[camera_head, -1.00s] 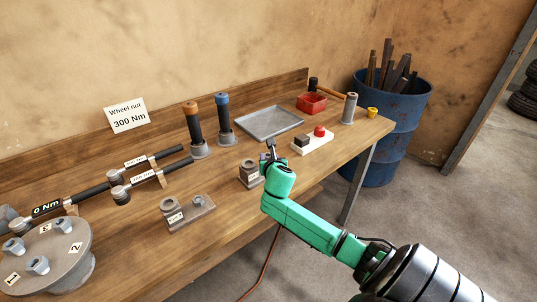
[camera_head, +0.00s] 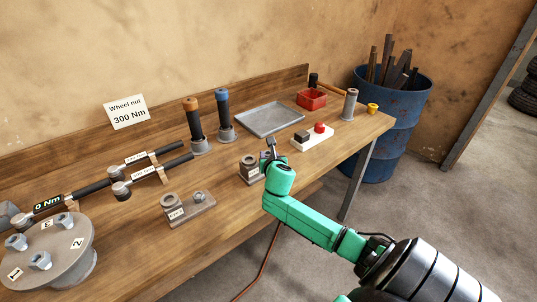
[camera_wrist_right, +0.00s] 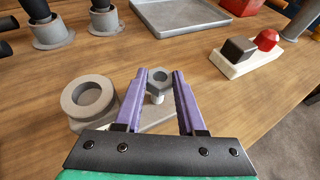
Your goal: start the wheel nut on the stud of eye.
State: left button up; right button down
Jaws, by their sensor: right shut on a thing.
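My right gripper (camera_wrist_right: 157,93) is shut on a grey hex wheel nut (camera_wrist_right: 158,77), between its two purple fingers. Directly below the nut is a pale stud (camera_wrist_right: 157,99) on a small grey base plate (camera_wrist_right: 158,116). I cannot tell whether the nut's thread is on the stud. A round grey ring (camera_wrist_right: 89,97) stands on the same plate, left of the fingers. In the head view this fixture (camera_head: 249,169) carries a small label I cannot read, and my right gripper (camera_head: 270,148) hides its stud. My left gripper is not in view.
A similar labelled fixture (camera_head: 174,207) with a nut-like piece stands nearer. A hub (camera_head: 52,262) with several nuts is at the lower left. Torque wrenches lie behind it. A metal tray (camera_head: 270,120), a white switch block (camera_head: 313,140) and a red bin (camera_head: 312,98) stand beyond the gripper.

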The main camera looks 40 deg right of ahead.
jog(key=shift+f+b, duration=0.3)
jog(key=shift+f, duration=0.3)
dwell(0.3)
jog(key=c, duration=1.4)
grip_release()
jog(key=shift+r, duration=0.1)
grip_shut()
jog(key=shift+w, duration=0.1)
jog(key=m+h, duration=0.1)
jog(key=m+g+h, duration=0.2)
jog(key=shift+w+a+r, duration=0.15)
jog(key=shift+w+a, duration=0.05)
jog(key=shift+a, duration=0.05)
jog(key=m+g, duration=0.1)
jog(key=m+g+h, duration=0.2)
jog(key=m+g, duration=0.1)
jog(key=shift+w+a+f, duration=0.2)
jog(key=shift+w, duration=0.05)
jog(key=shift+s+d, duration=0.1)
jog(key=shift+s, duration=0.05)
